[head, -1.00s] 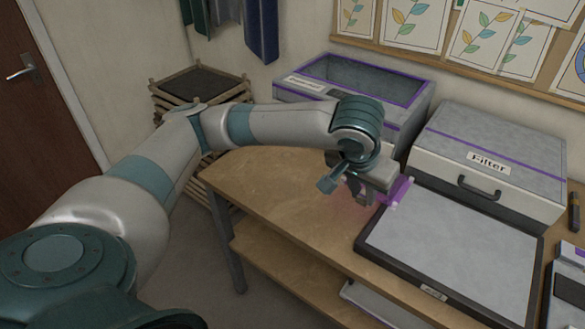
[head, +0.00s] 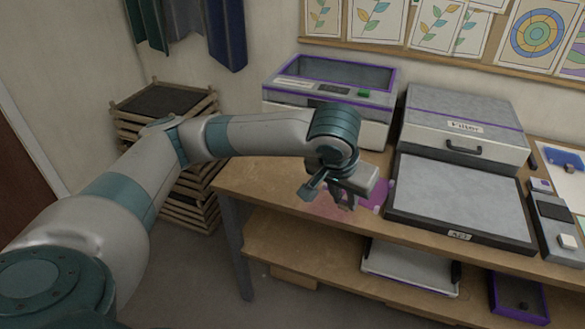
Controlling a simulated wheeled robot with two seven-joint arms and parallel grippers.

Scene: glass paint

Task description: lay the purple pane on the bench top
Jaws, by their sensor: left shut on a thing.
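The purple pane (head: 375,193) shows as a see-through purple patch beside my left gripper, over the bench top (head: 262,181). My left gripper (head: 345,203) points down over the bench, left of the flat grey panel marked A2 (head: 460,198). It is shut on the pane, and its fingers hide part of it. A pinkish tint shows on the wood left of the fingers. I cannot tell whether the pane touches the bench top. My right gripper is not in view.
The Filter case (head: 465,125) and a purple-trimmed machine (head: 330,90) stand at the back of the bench. A scale-like device (head: 556,222) is at the right. A lower shelf holds a white tray (head: 410,268). The bench's left part is clear.

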